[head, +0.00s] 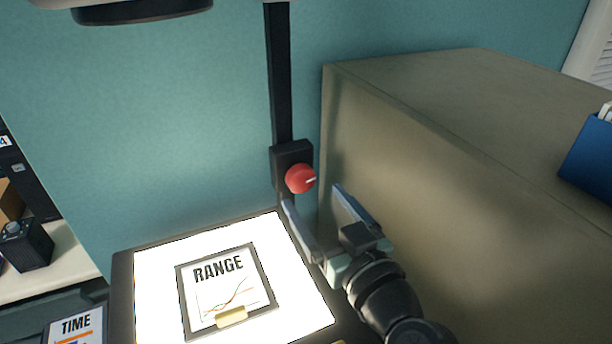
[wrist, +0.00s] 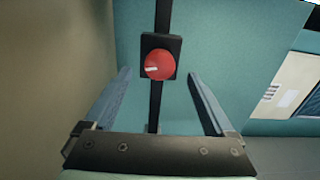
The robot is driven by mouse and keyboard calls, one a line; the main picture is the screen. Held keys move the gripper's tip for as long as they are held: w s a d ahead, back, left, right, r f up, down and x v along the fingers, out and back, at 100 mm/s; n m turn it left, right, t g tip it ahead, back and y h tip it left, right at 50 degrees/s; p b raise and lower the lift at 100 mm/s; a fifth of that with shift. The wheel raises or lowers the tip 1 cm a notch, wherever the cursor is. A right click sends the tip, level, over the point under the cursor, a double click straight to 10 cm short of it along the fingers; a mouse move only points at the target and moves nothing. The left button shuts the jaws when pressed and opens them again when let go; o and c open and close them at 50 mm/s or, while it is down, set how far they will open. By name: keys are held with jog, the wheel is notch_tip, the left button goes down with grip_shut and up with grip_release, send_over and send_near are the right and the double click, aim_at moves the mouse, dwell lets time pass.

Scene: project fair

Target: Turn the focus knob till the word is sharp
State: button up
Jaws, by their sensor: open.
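The red focus knob (head: 301,179) with a white pointer mark sits on a black block (head: 292,155) on the projector's dark post (head: 279,70). In the head view its mark points right. My gripper (head: 311,196) is open and empty, just below and in front of the knob. In the wrist view the knob (wrist: 159,64) shows between and beyond the two fingertips, with no finger seen touching it. The lit projector stage (head: 155,290) carries a framed sheet (head: 213,300) reading "RANGE". Whether any projected word is sharp cannot be told.
A large beige cabinet (head: 440,140) stands close on the right of the post and my gripper. The projector head (head: 140,10) hangs above. A "TIME" sheet (head: 77,325) lies at lower left. A blue holder (head: 590,160) stands on the cabinet. A pale panel (wrist: 297,85) shows at the wrist view's right.

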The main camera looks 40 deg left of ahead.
aim_at(304, 184)
jog(key=p+x, duration=0.1)
jog(key=x, duration=0.4)
jog(key=c, duration=1.4)
jog(key=shift+o, duration=0.2)
jog(key=m, duration=0.5)
jog(key=shift+m, duration=0.3)
jog(key=o, duration=1.4)
jog(key=shift+c, duration=0.2)
